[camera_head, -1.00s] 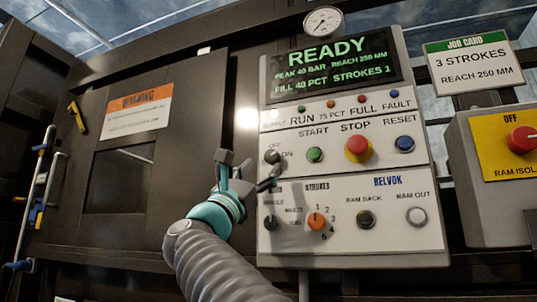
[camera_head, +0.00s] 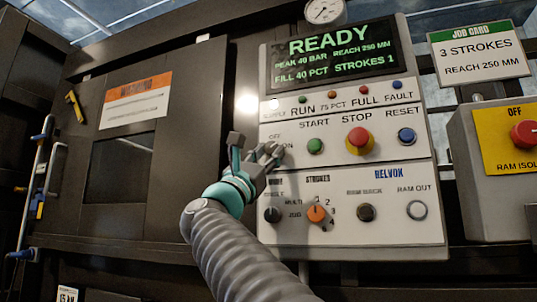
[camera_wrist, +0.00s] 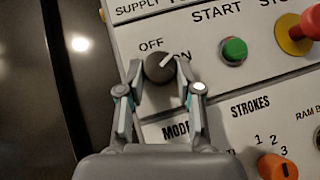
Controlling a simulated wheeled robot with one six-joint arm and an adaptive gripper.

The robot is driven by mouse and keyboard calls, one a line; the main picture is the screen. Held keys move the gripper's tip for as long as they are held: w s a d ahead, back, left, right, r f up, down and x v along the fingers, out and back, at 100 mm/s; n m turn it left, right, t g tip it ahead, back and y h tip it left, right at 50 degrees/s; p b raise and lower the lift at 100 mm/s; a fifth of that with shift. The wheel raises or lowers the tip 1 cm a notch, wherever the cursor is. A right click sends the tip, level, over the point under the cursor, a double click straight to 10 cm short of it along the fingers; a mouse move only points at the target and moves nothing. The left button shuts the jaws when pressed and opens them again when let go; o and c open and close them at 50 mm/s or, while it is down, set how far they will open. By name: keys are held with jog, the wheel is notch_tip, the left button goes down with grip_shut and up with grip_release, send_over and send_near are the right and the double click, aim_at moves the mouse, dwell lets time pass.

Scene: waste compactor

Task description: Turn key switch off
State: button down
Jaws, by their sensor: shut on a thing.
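The key switch (camera_wrist: 159,67) is a dark round knob with a white pointer line, between the OFF and ON labels on the control panel (camera_head: 345,238). In the wrist view its pointer slants up and right, toward ON. My gripper (camera_wrist: 159,75) has one finger on each side of the knob and is shut on it. In the head view my gripper (camera_head: 257,150) is at the panel's left edge and hides most of the switch.
Close to the switch are the green START button (camera_head: 315,146) and the red STOP button (camera_head: 358,141). Below are the mode knob (camera_head: 272,214) and the orange strokes knob (camera_head: 316,214). The display (camera_head: 334,58) reads READY. A dark door (camera_head: 120,165) lies left.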

jog(key=shift+f+n+t+y+b, duration=0.1)
jog(key=shift+n+t+y+b, duration=0.25)
jog(key=shift+n, duration=0.25)
jog(key=n+t+y+b, duration=0.1)
jog(key=n, duration=0.1)
jog(key=n+t+y, duration=0.1)
jog(key=n+y, duration=0.1)
jog(key=shift+s+d+f+y+b, duration=0.1)
jog(key=shift+d+y+b, duration=0.15)
jog(key=shift+b, duration=0.15)
jog(key=shift+s+d+r+n+g+y+p, duration=0.15)
jog(key=shift+n+y+p, duration=0.2)
jog(key=shift+n+y, duration=2.8)
jog(key=shift+d+r+n+g+y+p, duration=0.2)
jog(key=shift+n+y+p, duration=0.15)
jog(key=shift+n+y, duration=2.8)
jog(key=shift+s+d+r+n+g+y+p, duration=0.15)
jog(key=shift+n+y+p, duration=0.2)
jog(key=shift+n+y, duration=2.8)
jog(key=shift+w+n+h, duration=0.1)
jog(key=shift+n+h, duration=0.55)
jog(key=shift+n, duration=0.2)
jog(key=c, duration=0.8)
grip_release()
jog(key=shift+f, duration=0.1)
jog(key=shift+o, duration=0.2)
